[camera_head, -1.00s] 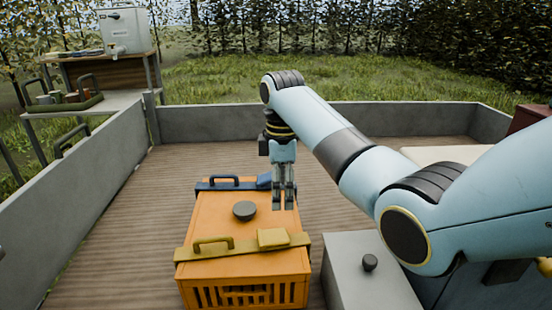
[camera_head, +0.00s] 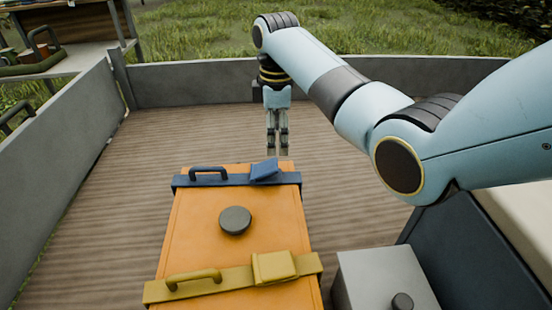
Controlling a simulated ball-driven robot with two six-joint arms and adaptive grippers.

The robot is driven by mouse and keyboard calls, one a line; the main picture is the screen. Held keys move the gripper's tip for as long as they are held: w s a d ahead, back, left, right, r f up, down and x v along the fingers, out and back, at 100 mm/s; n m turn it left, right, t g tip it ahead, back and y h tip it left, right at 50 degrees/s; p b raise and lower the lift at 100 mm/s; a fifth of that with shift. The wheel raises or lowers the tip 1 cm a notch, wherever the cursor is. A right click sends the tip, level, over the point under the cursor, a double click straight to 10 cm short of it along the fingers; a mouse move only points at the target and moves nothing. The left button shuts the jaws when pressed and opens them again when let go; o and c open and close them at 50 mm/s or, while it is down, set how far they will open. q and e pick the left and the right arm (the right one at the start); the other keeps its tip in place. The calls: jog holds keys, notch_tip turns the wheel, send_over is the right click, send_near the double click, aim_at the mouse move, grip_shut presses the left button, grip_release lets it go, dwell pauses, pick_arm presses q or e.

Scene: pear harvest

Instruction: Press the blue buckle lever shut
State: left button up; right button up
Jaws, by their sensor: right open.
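An orange crate (camera_head: 205,236) stands on the wooden deck. A blue strap (camera_head: 225,180) with a handle runs across its far end. The blue buckle lever (camera_head: 265,171) sits on this strap, right of the middle, and looks tilted, its right part higher than the strap. My right gripper (camera_head: 277,152) points down with its fingers apart and empty. Its tips show just beyond the lever in the picture, and I see no contact. The exact gap between them is hard to tell. My left gripper is out of view.
A yellow strap (camera_head: 215,286) with a yellow buckle (camera_head: 274,267) crosses the crate's near end. A dark round knob (camera_head: 235,220) is on the lid. A grey box (camera_head: 375,280) stands at right. Low grey walls (camera_head: 190,85) edge the deck; the deck left of the crate is clear.

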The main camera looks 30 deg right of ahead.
aim_at(276, 163)
notch_tip(276, 163, down, 9)
jog(key=shift+r+b, duration=0.15)
jog(key=shift+b, duration=0.45)
